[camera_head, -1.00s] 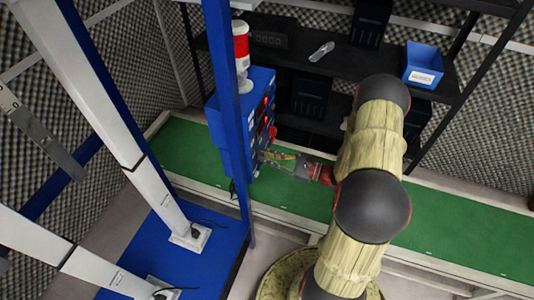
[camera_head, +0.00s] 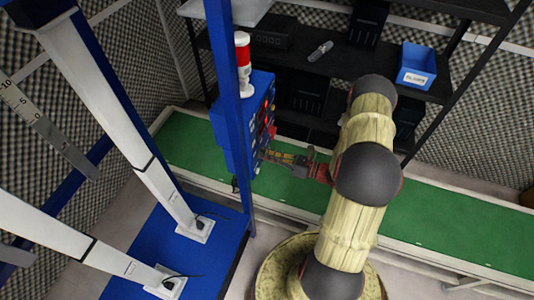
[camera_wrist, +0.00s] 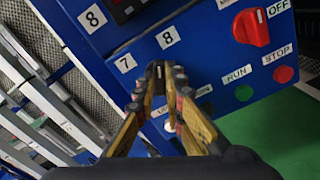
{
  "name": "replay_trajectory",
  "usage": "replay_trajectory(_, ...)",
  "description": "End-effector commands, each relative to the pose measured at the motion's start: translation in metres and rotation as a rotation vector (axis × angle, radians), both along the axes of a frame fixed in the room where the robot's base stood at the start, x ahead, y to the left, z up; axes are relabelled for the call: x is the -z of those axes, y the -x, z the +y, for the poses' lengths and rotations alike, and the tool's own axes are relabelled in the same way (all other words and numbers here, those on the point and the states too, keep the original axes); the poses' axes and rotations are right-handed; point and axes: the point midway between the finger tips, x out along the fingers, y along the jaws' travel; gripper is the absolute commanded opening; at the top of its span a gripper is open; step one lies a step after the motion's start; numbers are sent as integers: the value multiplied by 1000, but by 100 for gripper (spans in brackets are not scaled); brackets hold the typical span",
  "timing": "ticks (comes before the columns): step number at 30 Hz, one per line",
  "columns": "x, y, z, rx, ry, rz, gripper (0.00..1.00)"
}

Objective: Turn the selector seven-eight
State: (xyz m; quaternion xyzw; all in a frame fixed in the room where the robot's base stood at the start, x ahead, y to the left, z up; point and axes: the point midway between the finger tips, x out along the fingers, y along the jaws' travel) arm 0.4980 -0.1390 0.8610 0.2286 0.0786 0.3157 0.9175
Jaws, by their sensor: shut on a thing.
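How far the knob is turned cannot be told. In the head view my gripper (camera_head: 268,156) reaches left to the face of the blue panel box (camera_head: 236,130).
A red OFF switch (camera_wrist: 251,27), a green RUN button (camera_wrist: 244,92) and a red STOP button (camera_wrist: 284,74) sit right of my gripper. A blue post (camera_head: 232,110) stands before the box. A green conveyor (camera_head: 440,220) runs behind my arm.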

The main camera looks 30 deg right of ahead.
Motion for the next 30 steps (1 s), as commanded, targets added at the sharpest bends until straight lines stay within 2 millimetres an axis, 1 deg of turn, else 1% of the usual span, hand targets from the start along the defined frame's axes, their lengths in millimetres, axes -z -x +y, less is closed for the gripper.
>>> replay_trajectory(6,0,0,0,0,-34,26,0)
replay_trajectory(19,0,0,0,1,-40,32,0)
replay_trajectory(20,0,0,0,1,-40,32,12)
replay_trajectory(27,0,0,0,0,-40,31,25)
replay_trajectory(30,0,0,0,0,-40,31,29)
